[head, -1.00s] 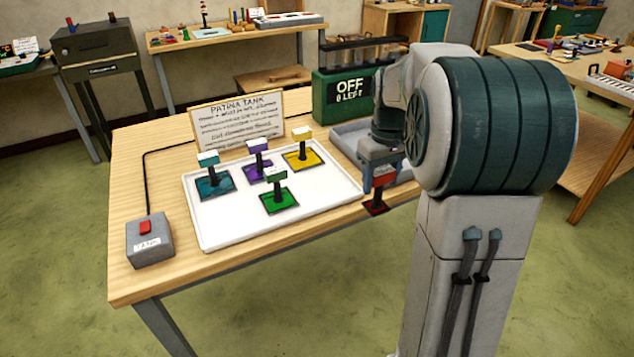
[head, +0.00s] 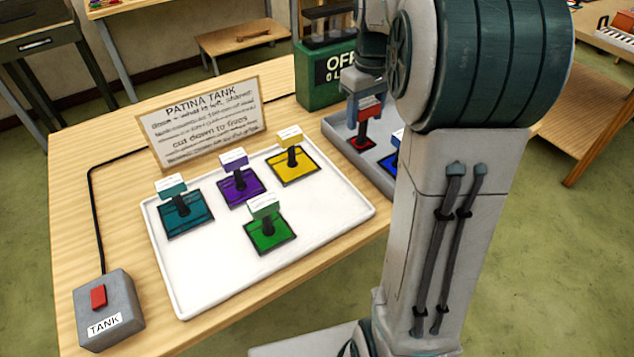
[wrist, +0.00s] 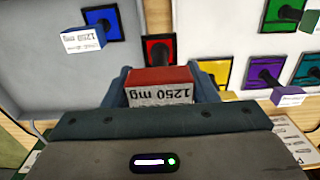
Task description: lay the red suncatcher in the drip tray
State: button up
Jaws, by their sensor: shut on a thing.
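My gripper (head: 366,98) is shut on the red suncatcher's tag block, marked 1250 mg in the wrist view (wrist: 160,82). The red suncatcher (head: 364,142) hangs upright below the jaws, its dark post leading down to a red square plate. In the head view the plate appears over the grey tray (head: 340,137) by the tank. In the wrist view the plate (wrist: 151,52) overlaps the gap between the grey tray (wrist: 45,75) and the white tray. I cannot tell whether the plate touches anything. A blue suncatcher (head: 396,139) stands in the grey tray, partly hidden by my arm.
The white tray (head: 205,290) holds teal (head: 185,215), purple (head: 241,192), yellow (head: 291,166) and green (head: 268,236) suncatchers. A green tank (head: 318,88) stands behind the grey tray. A sign (head: 205,122) and a grey switch box (head: 107,305) stand on the table.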

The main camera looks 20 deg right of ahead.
jog(key=shift+s+a+f+p, duration=0.25)
jog(key=shift+s+a+f, duration=0.75)
jog(key=shift+a+f, duration=0.75)
jog(key=shift+s+a+f+p, duration=0.25)
jog(key=shift+s+a+f, duration=0.7)
jog(key=shift+a+f, duration=0.85)
jog(key=shift+s+a+f+p, duration=0.25)
jog(key=shift+s+a+f, duration=0.75)
jog(key=shift+a+f, duration=0.75)
jog(key=shift+d+f, duration=0.15)
jog(key=shift+d, duration=0.05)
jog(key=shift+f, duration=0.2)
jog(key=o, duration=1)
jog(key=shift+r, duration=0.15)
